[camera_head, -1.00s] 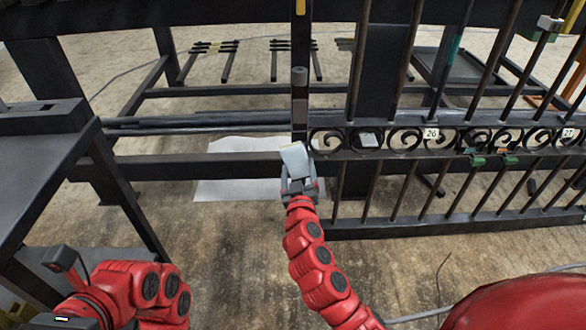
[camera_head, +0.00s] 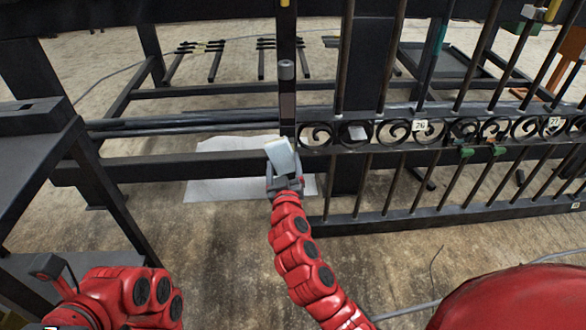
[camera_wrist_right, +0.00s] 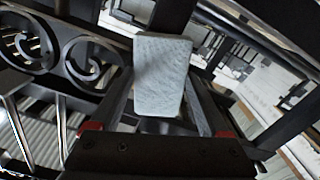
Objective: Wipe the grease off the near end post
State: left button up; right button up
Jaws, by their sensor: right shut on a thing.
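The near end post (camera_head: 287,40) is the dark upright at the left end of the scroll gate, in the head view. It has a grey cylindrical piece partway up and a brownish patch (camera_head: 287,106) below that. My right gripper (camera_head: 284,178) is shut on a pale wiping pad (camera_head: 281,156), held tilted in front of the post's lower part. The pad hides that part, and I cannot tell whether it touches. In the right wrist view the pad (camera_wrist_right: 162,75) stands between the fingers. My left gripper (camera_head: 52,272) shows only partly at lower left; its jaws are unclear.
The gate's scroll band (camera_head: 400,131) and bars run right from the post. A dark bench (camera_head: 35,150) stands at left. A white sheet (camera_head: 225,188) lies on the floor behind my right gripper. Dark rails (camera_head: 190,125) cross behind; open floor lies in front.

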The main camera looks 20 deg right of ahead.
jog(key=shift+a+r, duration=0.1)
jog(key=shift+a, duration=0.2)
jog(key=shift+d+r+p, duration=0.1)
jog(key=shift+d+p, duration=0.25)
jog(key=shift+d, duration=0.2)
jog(key=shift+s+d+p, duration=0.15)
jog(key=shift+d+p, duration=0.15)
jog(key=shift+d, duration=0.3)
jog(key=shift+s+d+p, duration=0.15)
jog(key=shift+d+p, duration=0.15)
jog(key=shift+d, duration=0.3)
jog(key=shift+s+d, duration=0.15)
jog(key=shift+d, duration=0.2)
jog(key=shift+f, duration=0.2)
jog(key=shift+a+b, duration=0.6)
jog(key=shift+w+a+f+b, duration=0.1)
jog(key=shift+w+a+b, duration=0.2)
jog(key=shift+a+b, duration=0.5)
jog(key=shift+w+a, duration=0.15)
jog(key=shift+a, duration=0.5)
